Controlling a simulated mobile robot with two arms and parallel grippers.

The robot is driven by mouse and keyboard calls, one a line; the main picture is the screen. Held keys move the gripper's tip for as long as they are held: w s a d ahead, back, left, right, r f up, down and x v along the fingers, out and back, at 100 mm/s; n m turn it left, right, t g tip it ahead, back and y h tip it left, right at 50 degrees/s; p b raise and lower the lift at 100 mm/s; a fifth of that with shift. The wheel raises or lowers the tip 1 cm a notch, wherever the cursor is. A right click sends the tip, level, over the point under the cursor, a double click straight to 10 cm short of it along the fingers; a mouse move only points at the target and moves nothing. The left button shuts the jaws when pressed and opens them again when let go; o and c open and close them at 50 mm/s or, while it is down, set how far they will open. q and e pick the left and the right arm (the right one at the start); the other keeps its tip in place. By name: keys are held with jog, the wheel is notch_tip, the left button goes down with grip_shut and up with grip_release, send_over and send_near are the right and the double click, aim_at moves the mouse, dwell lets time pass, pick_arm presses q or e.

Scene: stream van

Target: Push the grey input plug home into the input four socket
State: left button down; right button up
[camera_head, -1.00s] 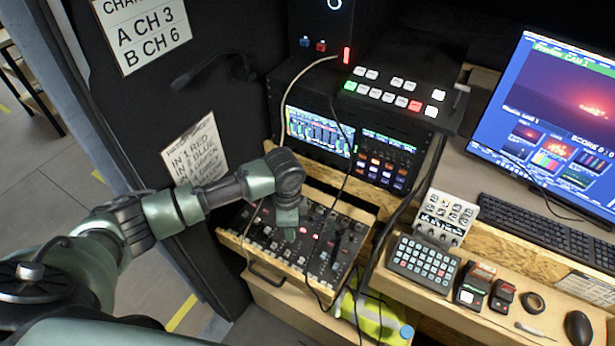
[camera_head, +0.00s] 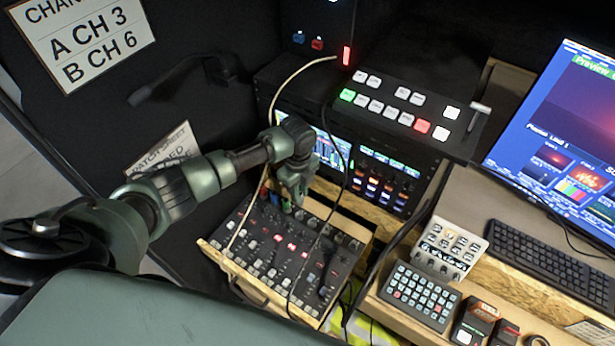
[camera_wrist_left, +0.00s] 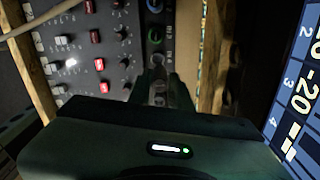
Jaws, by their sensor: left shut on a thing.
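In the head view my left gripper (camera_head: 293,200) points down at the back edge of the mixer (camera_head: 262,232), beside a row of coloured plugs. My left gripper (camera_wrist_left: 160,88) is shut there at the following place in the row, on what looks like the grey input plug (camera_wrist_left: 158,62). The fingers and dark shadow hide the input four socket, so I cannot tell how deep the plug sits. My right gripper is out of view.
A pale cable (camera_head: 267,115) and a dark cable hang across the mixer. The rack with a lit screen (camera_head: 370,185) stands close behind the gripper. A switcher panel (camera_head: 400,108) sits above it. A wooden rim (camera_wrist_left: 216,60) runs close beside the socket strip.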

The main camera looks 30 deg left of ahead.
pick_arm(q)
jog(key=shift+w, duration=0.1)
jog(key=shift+s+r, duration=0.35)
jog(key=shift+s, duration=0.2)
jog(key=shift+w+a, duration=0.1)
jog(key=shift+w+f, duration=0.1)
jog(key=shift+f, duration=0.2)
jog(key=shift+f+b, duration=0.5)
jog(key=shift+f, duration=0.45)
jog(key=shift+f+b, duration=0.75)
jog(key=shift+b, duration=0.05)
jog(key=shift+f+b, duration=0.35)
jog(key=shift+f, duration=0.1)
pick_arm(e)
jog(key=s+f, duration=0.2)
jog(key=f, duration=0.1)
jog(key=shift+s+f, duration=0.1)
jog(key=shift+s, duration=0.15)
